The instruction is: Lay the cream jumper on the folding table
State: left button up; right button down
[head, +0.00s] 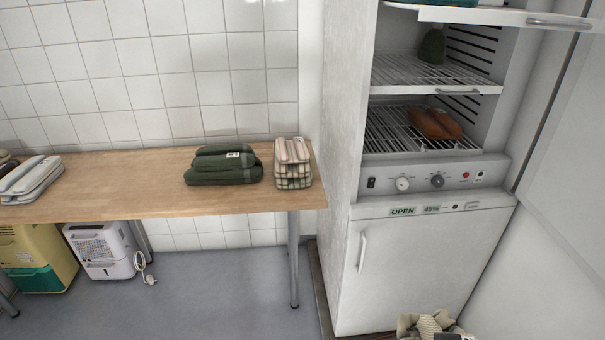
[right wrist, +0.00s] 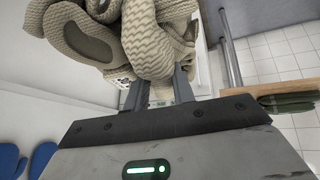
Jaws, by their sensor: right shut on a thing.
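The cream jumper (head: 428,324) shows at the bottom edge of the head view, in front of the white cabinet and partly cut off. In the right wrist view the jumper (right wrist: 152,40) is a thick, bunched knit with a grey patch. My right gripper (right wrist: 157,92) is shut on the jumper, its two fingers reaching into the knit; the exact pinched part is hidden. The folding table (head: 110,182) has a wooden top and stands against the tiled wall, left of the jumper; its edge also shows at the right wrist view's right side (right wrist: 285,89). My left gripper is out of view.
A dark green stack (head: 223,165) and a striped, checked stack (head: 292,163) fill the table's right end; a grey stack (head: 30,181) lies left. Clear wood lies between. The cabinet (head: 415,255) is open above, its shelves holding a green item (head: 432,46) and a brown item (head: 433,123).

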aim_at(120, 192)
jog(key=u, duration=1.1)
jog(key=i, duration=0.45)
jog(key=u, duration=0.55)
jog(key=i, duration=1.4)
jog(key=z, duration=0.15)
